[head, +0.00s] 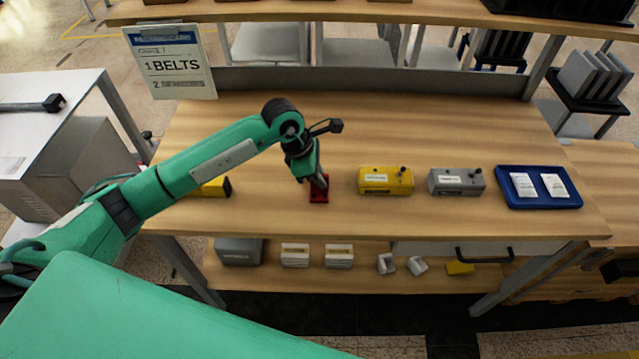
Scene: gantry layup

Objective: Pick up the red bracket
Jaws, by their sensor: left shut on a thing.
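The red bracket (318,194) is on or just above the wooden table (440,120), near its front edge left of centre. I cannot tell whether it touches the tabletop. My left gripper (319,181) points down over it and is shut on it. The gripper fingers hide part of the bracket's upright. My right gripper is not in view.
A yellow box (386,181), a grey box (456,181) and a blue tray (538,202) with two white packets stand right of the bracket. Another yellow thing (214,187) lies partly behind my left arm. The table's back half is clear. A lower shelf (355,277) holds several small parts.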

